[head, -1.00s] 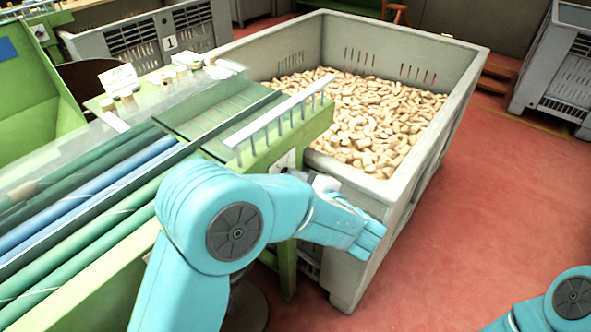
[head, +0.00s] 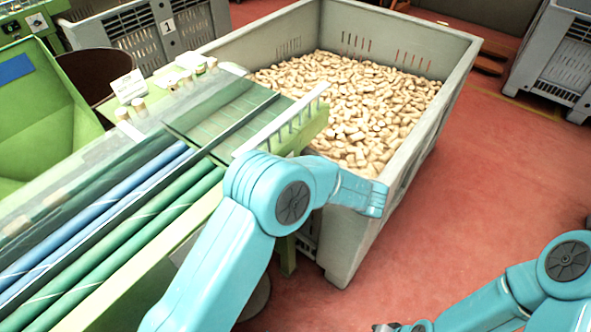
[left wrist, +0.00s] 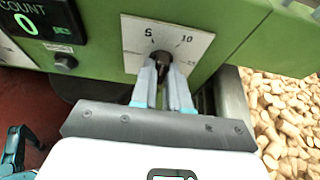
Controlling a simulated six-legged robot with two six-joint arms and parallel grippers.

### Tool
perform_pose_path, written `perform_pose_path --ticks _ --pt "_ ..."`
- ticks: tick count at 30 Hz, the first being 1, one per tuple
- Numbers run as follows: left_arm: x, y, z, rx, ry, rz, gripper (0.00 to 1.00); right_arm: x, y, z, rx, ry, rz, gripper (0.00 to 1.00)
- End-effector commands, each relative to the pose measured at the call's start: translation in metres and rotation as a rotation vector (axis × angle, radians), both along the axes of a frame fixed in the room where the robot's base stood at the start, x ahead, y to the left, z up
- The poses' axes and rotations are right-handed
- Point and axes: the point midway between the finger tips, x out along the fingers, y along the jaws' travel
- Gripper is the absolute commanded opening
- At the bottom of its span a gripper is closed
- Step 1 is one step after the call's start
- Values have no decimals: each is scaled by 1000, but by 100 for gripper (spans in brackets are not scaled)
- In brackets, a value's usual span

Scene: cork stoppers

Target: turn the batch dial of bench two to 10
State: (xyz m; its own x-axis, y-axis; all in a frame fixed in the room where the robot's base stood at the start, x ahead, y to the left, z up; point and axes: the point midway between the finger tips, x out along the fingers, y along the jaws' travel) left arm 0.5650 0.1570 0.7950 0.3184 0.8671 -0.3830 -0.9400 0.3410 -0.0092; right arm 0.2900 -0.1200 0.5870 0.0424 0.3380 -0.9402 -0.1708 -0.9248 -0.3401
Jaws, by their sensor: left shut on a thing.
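The batch dial is a dark knob (left wrist: 161,57) on a white plate (left wrist: 133,60) on the green bench front. The plate is marked 5 and 10, with a fainter mark lower right. In the left wrist view my left gripper (left wrist: 162,72) is shut on the knob, one finger each side. Which mark the knob points to is hard to tell.
A COUNT display (left wrist: 40,20) reading 0 sits left of the dial, with a black button (left wrist: 65,63) below it. A grey crate (head: 440,45) of corks stands right of the bench, close to my left arm. Red floor (head: 480,190) is free to the right.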

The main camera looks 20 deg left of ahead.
Motion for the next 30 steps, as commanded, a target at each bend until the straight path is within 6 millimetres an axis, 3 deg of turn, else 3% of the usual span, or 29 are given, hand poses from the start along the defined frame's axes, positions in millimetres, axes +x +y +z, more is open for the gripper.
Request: perform_pose_path --ticks 3,15,30 --pt "2 1 4 40 98 4 0 0 0 12 0 0 0 43" --pt "4 0 1 140 377 4 0 0 0 23 0 0 0 43" --pt "5 0 0 185 498 3 0 0 0 25 0 0 0 43"
